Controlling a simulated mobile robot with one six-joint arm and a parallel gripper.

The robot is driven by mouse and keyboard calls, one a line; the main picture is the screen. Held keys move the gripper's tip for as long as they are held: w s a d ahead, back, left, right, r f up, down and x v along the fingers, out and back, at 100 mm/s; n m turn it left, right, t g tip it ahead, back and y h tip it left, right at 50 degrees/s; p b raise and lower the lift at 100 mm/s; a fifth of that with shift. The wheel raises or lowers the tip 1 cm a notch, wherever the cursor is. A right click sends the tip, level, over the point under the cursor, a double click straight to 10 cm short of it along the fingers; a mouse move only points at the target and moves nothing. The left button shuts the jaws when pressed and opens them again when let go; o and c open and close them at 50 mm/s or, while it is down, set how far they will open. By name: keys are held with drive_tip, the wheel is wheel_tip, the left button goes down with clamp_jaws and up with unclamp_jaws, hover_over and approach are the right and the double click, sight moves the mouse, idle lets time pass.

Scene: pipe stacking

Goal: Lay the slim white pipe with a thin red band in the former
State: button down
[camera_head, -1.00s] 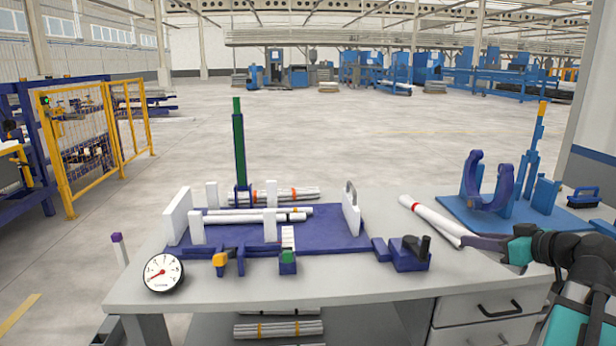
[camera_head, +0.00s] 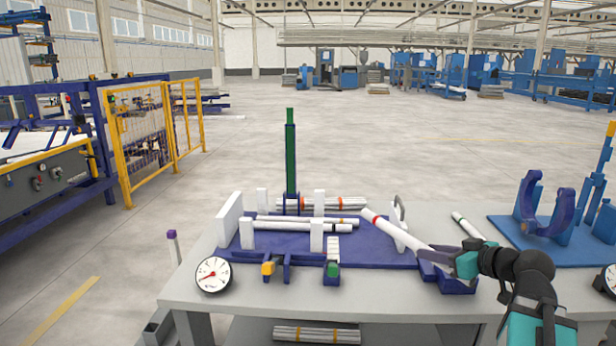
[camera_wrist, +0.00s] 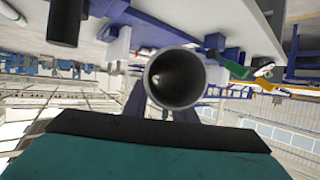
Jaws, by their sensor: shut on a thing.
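The white pipe with a thin red band (camera_head: 395,230) is in my gripper (camera_head: 440,258), slanting up to the left with its banded end farthest from me. It passes in front of the former's right upright and over the right part of the former. Touching or apart I cannot tell. In the wrist view the pipe's open round end (camera_wrist: 175,78) faces the camera, and my gripper's dark fingers (camera_wrist: 160,108) show partly behind it. The former (camera_head: 370,245) is a blue plate with white uprights. White pipes (camera_head: 290,226) lie between its uprights.
A dial gauge (camera_head: 213,274) stands at the table's front left. Behind the former are a green post (camera_head: 290,155) and banded pipes (camera_head: 335,203). Another white pipe (camera_head: 467,226) lies right of the former. A blue stand with a curved cradle (camera_head: 548,215) is at the right.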

drive_tip(key=w+a+m+h+p, duration=0.15)
drive_tip(key=w+a, duration=0.25)
drive_tip(key=a, duration=0.6)
drive_tip(key=w+a+p, duration=0.3)
drive_tip(key=w+a, duration=0.2)
drive_tip(key=a, duration=0.4)
drive_tip(key=w+d+r+m+t+h, duration=0.1)
drive_tip(key=w+d+r+m+h, duration=0.2)
drive_tip(key=r+m+h, duration=0.1)
drive_tip(key=shift+w+d+t+h, duration=0.25)
drive_tip(key=shift+d+t+h, duration=0.1)
drive_tip(key=shift+t+h, duration=0.1)
drive_tip(key=shift+d, duration=0.15)
